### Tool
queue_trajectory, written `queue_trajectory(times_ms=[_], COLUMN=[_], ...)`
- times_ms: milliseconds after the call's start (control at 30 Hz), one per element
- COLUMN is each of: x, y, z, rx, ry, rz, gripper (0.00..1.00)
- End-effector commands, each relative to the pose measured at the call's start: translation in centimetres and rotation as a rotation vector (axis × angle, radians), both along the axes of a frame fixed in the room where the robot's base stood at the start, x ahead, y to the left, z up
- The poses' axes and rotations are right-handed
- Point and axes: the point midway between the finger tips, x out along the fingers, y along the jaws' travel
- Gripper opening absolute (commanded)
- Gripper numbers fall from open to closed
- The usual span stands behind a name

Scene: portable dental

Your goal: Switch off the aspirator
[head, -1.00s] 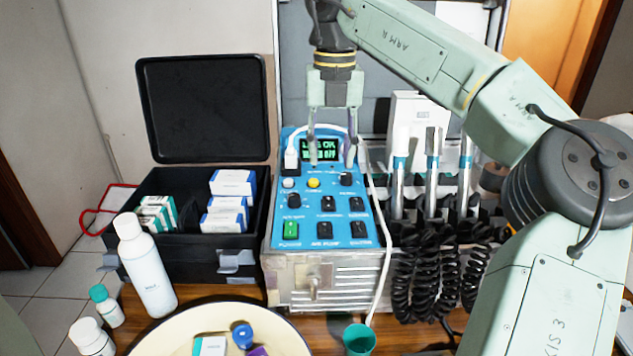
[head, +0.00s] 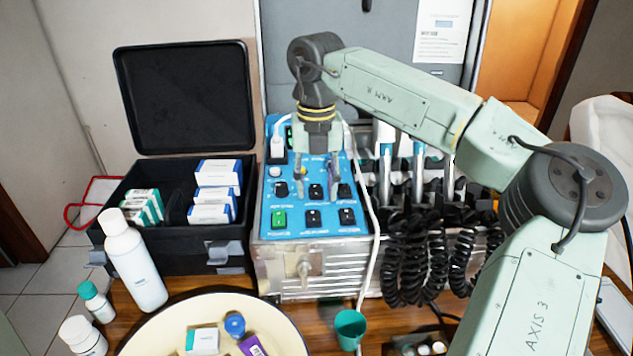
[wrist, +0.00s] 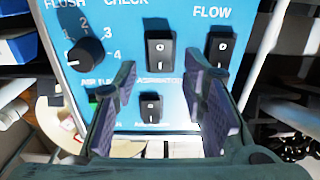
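The blue control panel (head: 262,214) tops a metal dental unit. In the wrist view, a black rocker switch (wrist: 160,50) marked O and I sits above a label that appears to read ASPIRATOR. It shows in the head view as the middle switch (head: 315,191) of its row, between my fingers. Which side is pressed, I cannot tell. My gripper (head: 317,184) points down at the panel, open and empty. In the wrist view its padded fingers (wrist: 165,88) stand apart, left and right below the switch. Contact with the panel cannot be made out.
Close by are a dial (wrist: 85,54), another rocker (wrist: 221,48), a lower rocker (wrist: 151,107) and a green switch (head: 278,219). A white cable (head: 374,245) runs down the panel's right side. Handpieces with coiled black cords (head: 405,265) stand right. A black case (head: 180,100) is left.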

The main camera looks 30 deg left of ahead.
Motion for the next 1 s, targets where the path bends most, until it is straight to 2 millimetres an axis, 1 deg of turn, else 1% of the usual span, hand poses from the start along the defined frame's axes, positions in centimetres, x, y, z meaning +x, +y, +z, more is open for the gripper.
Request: queue_trajectory(times_ms=[233, 800, 1000], x=[0.01, 0.01, 0.01], y=[0.00, 0.01, 0.02], z=[-0.09, -0.06, -0.02], rx=[0.000, 0.000, -0.001], ry=[0.000, 0.000, 0.001], rz=[0.000, 0.000, 0.000], gripper=[0.38, 0.00, 0.00])
